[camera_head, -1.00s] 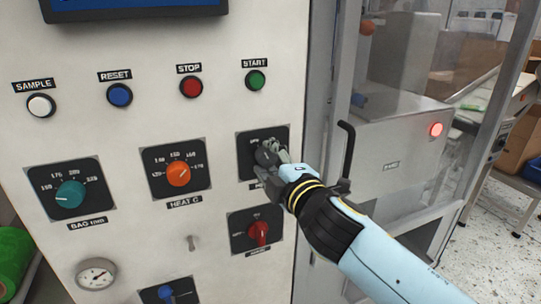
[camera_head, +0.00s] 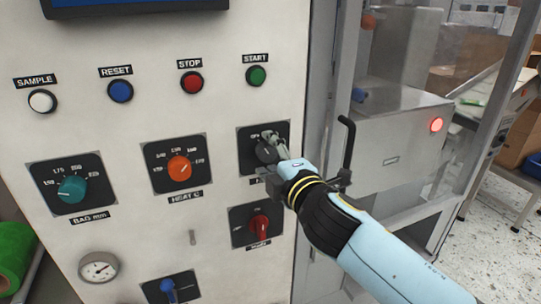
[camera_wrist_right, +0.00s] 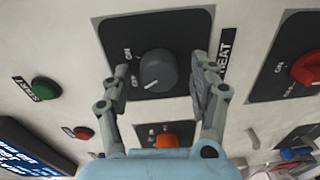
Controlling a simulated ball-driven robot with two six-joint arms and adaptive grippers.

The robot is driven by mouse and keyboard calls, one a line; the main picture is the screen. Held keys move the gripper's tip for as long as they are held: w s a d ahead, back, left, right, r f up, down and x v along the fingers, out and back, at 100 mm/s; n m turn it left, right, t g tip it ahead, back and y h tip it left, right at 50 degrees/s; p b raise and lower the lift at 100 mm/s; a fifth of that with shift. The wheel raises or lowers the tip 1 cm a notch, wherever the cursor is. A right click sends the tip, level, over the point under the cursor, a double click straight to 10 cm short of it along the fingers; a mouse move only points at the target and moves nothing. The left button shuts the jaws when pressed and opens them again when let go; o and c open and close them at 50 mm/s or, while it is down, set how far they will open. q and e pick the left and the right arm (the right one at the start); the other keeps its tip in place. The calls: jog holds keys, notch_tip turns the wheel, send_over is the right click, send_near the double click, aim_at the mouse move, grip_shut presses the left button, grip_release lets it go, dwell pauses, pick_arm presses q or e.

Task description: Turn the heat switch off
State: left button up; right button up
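The heat switch is a dark grey round knob (camera_head: 265,151) on a black plate with ON and OFF marks. The knob (camera_wrist_right: 157,70) also shows in the right wrist view, with the word HEAT beside its plate. A pale mark on its face lies toward the OFF side. My right gripper (camera_head: 271,160) is at the switch. In the right wrist view, its fingers (camera_wrist_right: 160,82) are spread on either side of the knob, with visible gaps. How far the tips are from the panel is unclear. My left gripper is not in view.
A red switch (camera_head: 259,227) sits below and an orange HEAT C dial (camera_head: 179,168) to the left. A green START button (camera_head: 256,76) is above. A black bent handle (camera_head: 348,150) stands right of the panel, close to my right wrist.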

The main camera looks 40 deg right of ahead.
jog(key=shift+s, duration=0.1)
jog(key=v, duration=1.1)
jog(key=shift+s, duration=0.45)
